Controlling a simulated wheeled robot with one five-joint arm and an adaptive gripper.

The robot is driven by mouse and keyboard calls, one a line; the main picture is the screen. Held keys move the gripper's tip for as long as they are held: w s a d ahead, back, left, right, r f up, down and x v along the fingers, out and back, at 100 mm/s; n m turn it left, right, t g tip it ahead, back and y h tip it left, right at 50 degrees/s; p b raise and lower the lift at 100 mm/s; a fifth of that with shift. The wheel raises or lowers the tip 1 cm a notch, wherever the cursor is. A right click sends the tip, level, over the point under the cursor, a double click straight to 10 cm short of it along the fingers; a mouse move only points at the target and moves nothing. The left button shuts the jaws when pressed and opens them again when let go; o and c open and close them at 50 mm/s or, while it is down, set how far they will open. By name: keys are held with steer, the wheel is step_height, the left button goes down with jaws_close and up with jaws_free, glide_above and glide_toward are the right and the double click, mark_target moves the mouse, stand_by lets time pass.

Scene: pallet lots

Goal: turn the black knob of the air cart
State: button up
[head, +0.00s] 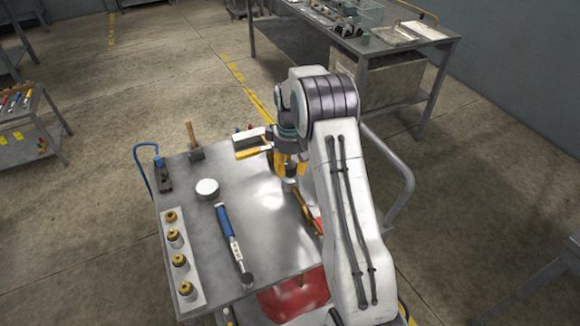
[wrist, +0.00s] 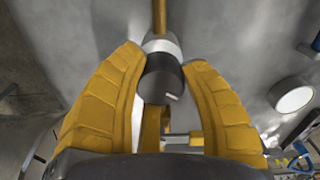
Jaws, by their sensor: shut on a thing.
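The air cart's grey metal top (head: 275,245) lies below my arm in the head view. My gripper (head: 287,168) points down over the cart's right side, with yellow fingers. In the wrist view, the black knob (wrist: 162,80) sits between the fingers of my gripper (wrist: 163,62), which are shut on it from both sides. A small pale mark shows on the knob's face. A white and grey collar and a brass pipe show behind the knob. In the head view my gripper hides the knob.
A blue-handled wrench (head: 230,235), a white round tin (head: 207,188), a hammer (head: 194,145) and a strip of brass fittings (head: 180,260) lie on the cart. A bent grey handle (head: 405,185) stands at the right.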

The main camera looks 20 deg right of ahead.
mark_target(290, 164)
steer(key=shift+c, duration=1.4)
steer(key=shift+m+b, duration=0.3)
steer(key=shift+m, duration=2)
steer(key=o, duration=1.2)
step_height(290, 164, up, 12)
